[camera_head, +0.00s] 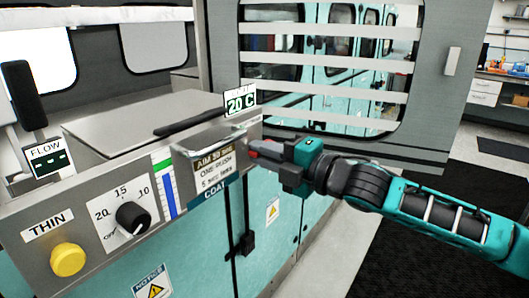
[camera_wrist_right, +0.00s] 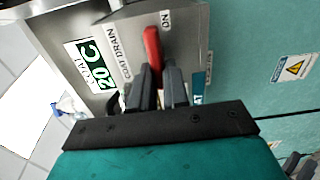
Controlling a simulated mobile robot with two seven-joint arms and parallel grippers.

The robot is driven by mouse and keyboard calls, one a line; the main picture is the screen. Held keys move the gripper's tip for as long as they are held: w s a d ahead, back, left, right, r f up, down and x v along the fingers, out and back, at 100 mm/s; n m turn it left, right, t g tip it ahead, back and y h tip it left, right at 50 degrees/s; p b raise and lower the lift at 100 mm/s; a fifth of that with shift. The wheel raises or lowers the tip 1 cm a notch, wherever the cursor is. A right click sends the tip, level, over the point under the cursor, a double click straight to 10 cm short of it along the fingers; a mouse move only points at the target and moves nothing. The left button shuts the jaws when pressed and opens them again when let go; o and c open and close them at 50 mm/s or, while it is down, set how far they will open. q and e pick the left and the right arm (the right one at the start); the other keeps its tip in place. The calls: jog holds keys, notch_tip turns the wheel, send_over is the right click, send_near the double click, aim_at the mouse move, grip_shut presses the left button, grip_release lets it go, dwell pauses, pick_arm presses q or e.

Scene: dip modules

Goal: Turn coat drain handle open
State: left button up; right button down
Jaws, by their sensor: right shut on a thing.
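The red coat drain handle (camera_wrist_right: 153,48) is on a grey metal panel in the right wrist view, between a "COAT DRAIN" label and an "ON" label (camera_wrist_right: 166,20). Its upper part shows; its lower end is between the fingers of my right gripper (camera_wrist_right: 158,88), which is shut on it. In the head view the right gripper (camera_head: 266,150) reaches in from the right to the side of the coat panel, and only a little red shows at its tips. My left gripper is not in view.
A "20 C" display (camera_head: 241,101) stands above the panel. The front has a black knob (camera_head: 132,217), a yellow button (camera_head: 68,260) and a "COAT" sign (camera_head: 222,189). Teal cabinet doors with a black latch (camera_head: 246,243) are below. A slatted window panel (camera_head: 325,75) stands behind.

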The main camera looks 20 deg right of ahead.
jog(key=c, duration=1.1)
grip_release()
pick_arm(q)
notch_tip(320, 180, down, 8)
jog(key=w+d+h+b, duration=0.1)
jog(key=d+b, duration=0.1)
jog(key=b, duration=0.9)
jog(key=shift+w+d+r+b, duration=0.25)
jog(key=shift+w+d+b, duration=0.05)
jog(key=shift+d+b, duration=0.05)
pick_arm(e)
jog(key=v, duration=1.2)
jog(key=shift+s+d, duration=0.3)
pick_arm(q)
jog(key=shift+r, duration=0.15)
